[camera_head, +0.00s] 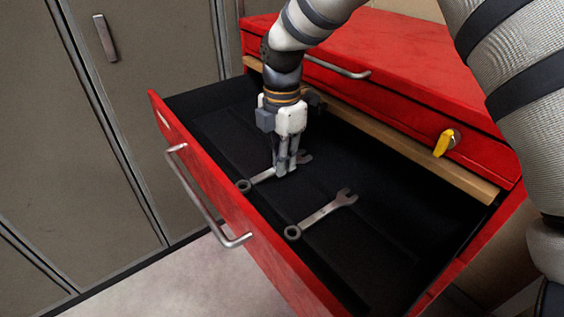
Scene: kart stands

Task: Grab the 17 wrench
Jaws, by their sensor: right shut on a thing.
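Two grey combination wrenches lie in the open black-lined drawer (345,250) of a red tool cabinet. The farther wrench (262,177) has its ring end to the left, and my right gripper (285,168) is shut on its middle, pointing down. The fingers hide part of its shaft; its open end shows just right of them. The nearer wrench (322,213) lies apart, with its ring end at the lower left and open jaw at the upper right. No size marking is readable on either wrench. My left gripper is not in view.
The drawer's red front with a metal handle (203,200) stands to the left. The red cabinet (400,60) with a yellow key (443,143) in its lock rises behind. Grey lockers (90,120) stand at the left. The drawer's right part is empty.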

